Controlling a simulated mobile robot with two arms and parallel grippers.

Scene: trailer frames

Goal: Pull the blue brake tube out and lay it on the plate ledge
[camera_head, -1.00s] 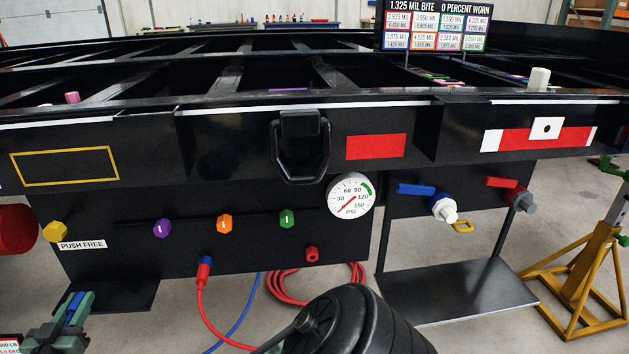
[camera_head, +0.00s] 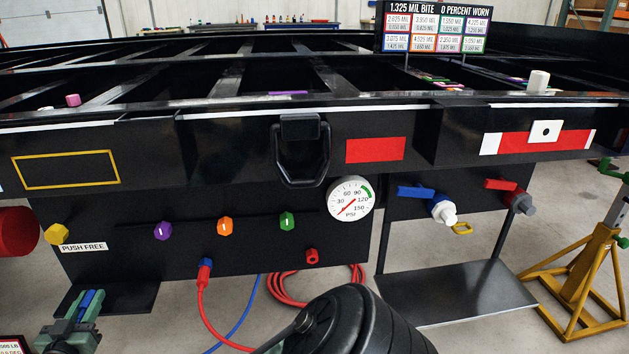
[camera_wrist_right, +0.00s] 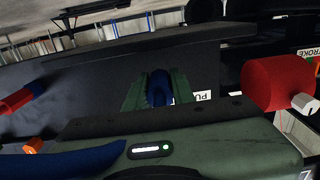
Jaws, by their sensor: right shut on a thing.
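My right gripper (camera_head: 86,302) shows green at the lower left of the head view. It is shut on the blue brake tube (camera_head: 88,299). In the right wrist view the blue tube (camera_wrist_right: 160,86) sits between the two green fingers, and a thick blue curved length (camera_wrist_right: 70,160) shows at the lower left. Most of the tube is hidden in the head view. A dark plate ledge (camera_head: 138,298) sticks out below the panel, just right of the gripper. Another, wider plate ledge (camera_head: 460,285) is at the right. My left gripper is not in view.
A red hose with a blue-and-red coupling (camera_head: 205,268) hangs from the panel, right of the near ledge. A yellow knob (camera_head: 57,234) and a red cylinder (camera_head: 18,230) are above the gripper. A yellow jack stand (camera_head: 580,265) stands at right. Both ledges look bare.

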